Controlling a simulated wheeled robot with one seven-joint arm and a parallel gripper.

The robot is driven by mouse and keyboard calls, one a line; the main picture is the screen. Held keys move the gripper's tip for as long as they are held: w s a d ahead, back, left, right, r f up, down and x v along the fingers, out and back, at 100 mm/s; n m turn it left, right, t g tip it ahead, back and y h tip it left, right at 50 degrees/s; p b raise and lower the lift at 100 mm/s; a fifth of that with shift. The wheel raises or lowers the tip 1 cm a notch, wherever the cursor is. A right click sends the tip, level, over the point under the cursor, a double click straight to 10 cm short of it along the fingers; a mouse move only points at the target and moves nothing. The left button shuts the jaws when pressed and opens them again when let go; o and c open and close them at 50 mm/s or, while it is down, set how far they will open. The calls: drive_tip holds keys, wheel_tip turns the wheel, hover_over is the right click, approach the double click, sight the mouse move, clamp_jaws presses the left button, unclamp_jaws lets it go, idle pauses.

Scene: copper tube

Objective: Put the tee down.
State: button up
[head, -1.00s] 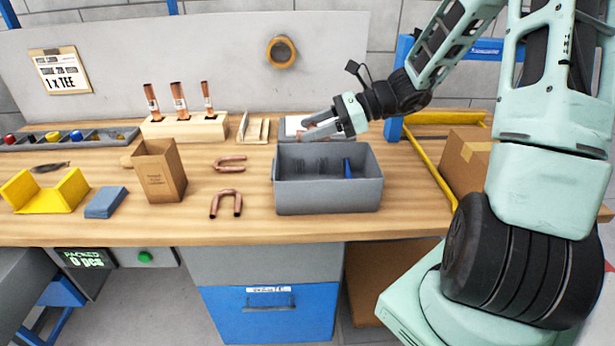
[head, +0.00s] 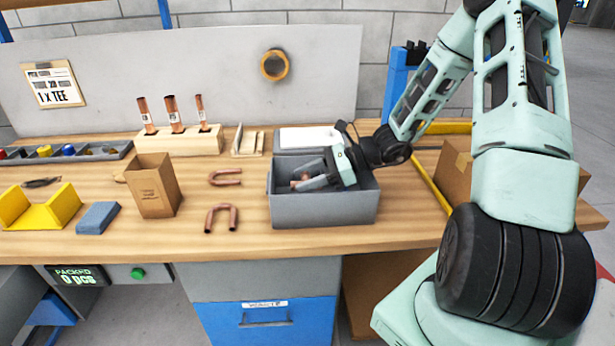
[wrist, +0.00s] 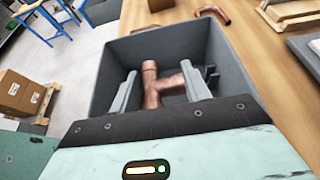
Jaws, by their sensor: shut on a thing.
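The copper tee (wrist: 152,88) is between the two fingers of my gripper (wrist: 165,92) in the wrist view. In the head view the tee shows as a small copper patch (head: 300,178) at my gripper (head: 312,183). My gripper is shut on it, inside the opening of the grey bin (head: 325,210). The bin's wall also shows in the wrist view (wrist: 105,75). I cannot tell whether the tee touches the bin floor.
Two copper U-bends (head: 222,218) lie left of the bin. A paper bag (head: 153,187), a blue block (head: 98,217) and a yellow holder (head: 40,207) stand further left. A wooden block (head: 180,142) with copper tubes and a lidded grey box (head: 308,140) are behind.

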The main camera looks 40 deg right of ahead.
drive_tip(key=shift+f+b, duration=0.3)
drive_tip(key=shift+f, duration=0.2)
drive_tip(key=shift+f, duration=0.1)
drive_tip(key=o, duration=1)
